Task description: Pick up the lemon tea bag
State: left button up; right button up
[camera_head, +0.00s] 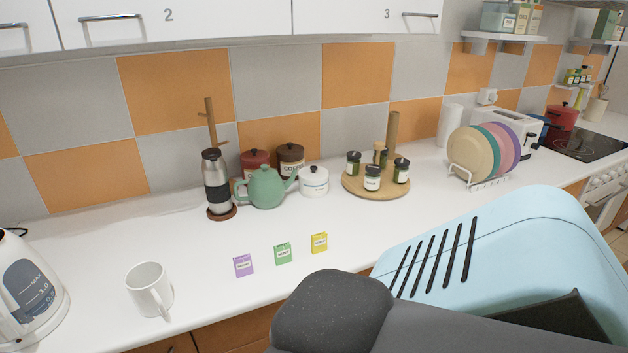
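Three small tea bag packets lie in a slanting row on the white counter near its front edge. The yellow packet (319,243) is on the right, and its colour fits lemon, but its label is too small to read. The green packet (283,254) is in the middle and the purple packet (244,265) on the left. My arm, light blue and dark grey, fills the lower right, with its dark part close in front of the packets in the picture. Neither gripper's fingers show in the head view.
A white mug (149,289) and a kettle (28,285) stand at the left. Behind the packets are a green teapot (266,188), a flask (216,183), a white pot (314,181) and a round wooden stand (376,188) with jars. A plate rack (484,184) is at right.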

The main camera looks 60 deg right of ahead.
aim_at(319, 241)
jog(key=z, duration=0.4)
jog(key=l+z, duration=0.1)
jog(key=z, duration=0.35)
jog(key=i+z, duration=0.1)
jog(key=z, duration=0.7)
